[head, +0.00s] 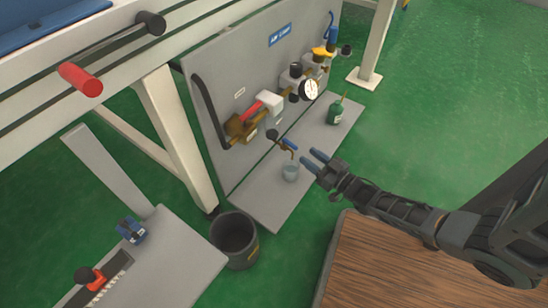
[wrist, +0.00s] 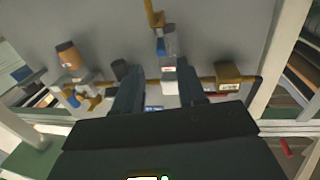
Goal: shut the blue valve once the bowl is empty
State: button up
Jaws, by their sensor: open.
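The blue valve (head: 289,144) is a small blue lever on a brass drain fitting low on the grey panel. A small blue part (wrist: 160,46) also shows on the drain in the wrist view. The clear bowl (wrist: 170,42) hangs from a white-fronted block on the panel. I cannot make out any liquid level in it. A clear cup (head: 291,172) stands under the drain outlet. My gripper (head: 314,159) is open and empty, to the right of the blue valve and apart from it. In the wrist view its fingers (wrist: 157,70) stand apart, pointing at the panel.
A red-handled brass valve (head: 248,110) is on the panel's left. A gauge (head: 309,89) and regulators are to its right. A dark bucket (head: 235,240) and wooden top (head: 420,270) are nearer.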

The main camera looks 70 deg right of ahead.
aim_at(296, 148)
jog(key=shift+w+f, duration=0.25)
jog(key=shift+w, duration=0.05)
jog(key=b+x, duration=0.2)
jog(key=x, duration=0.4)
jog(key=shift+a, duration=0.1)
jog(key=shift+x, duration=0.75)
jog(key=shift+r, duration=0.1)
grip_shut()
